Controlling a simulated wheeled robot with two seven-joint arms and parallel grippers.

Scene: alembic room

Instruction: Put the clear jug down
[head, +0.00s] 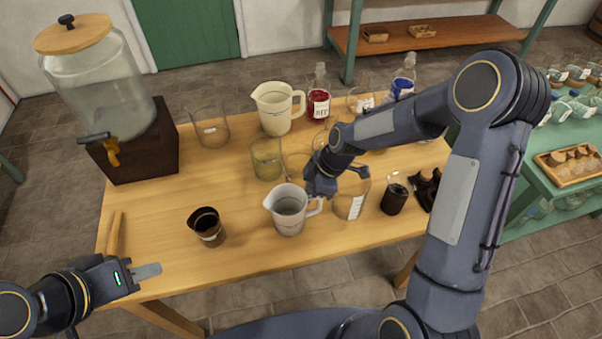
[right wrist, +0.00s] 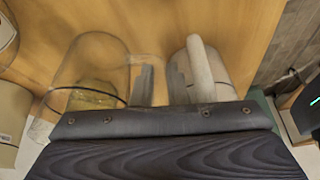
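The clear jug (head: 289,212) is a translucent grey-white jug with a handle on its right. It looks upright on the wooden table (head: 240,255), near the front edge. My right gripper (head: 318,190) is at its handle side, its fingers mostly hidden in the head view. In the right wrist view, the two fingers (right wrist: 161,88) are apart with bare wood between them. The jug's pale handle (right wrist: 199,62) is just right of the right finger; I cannot tell if they touch. My left gripper (head: 147,272) is empty at the table's front left; its finger gap does not show.
A dark beaker (head: 207,228) stands left of the jug. Glass beakers (head: 266,160), a cream jug (head: 275,108) and a red-filled bottle (head: 318,104) stand behind. A dark-filled jar (head: 394,199) is to the right. A large dispenser (head: 105,85) fills the back left.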

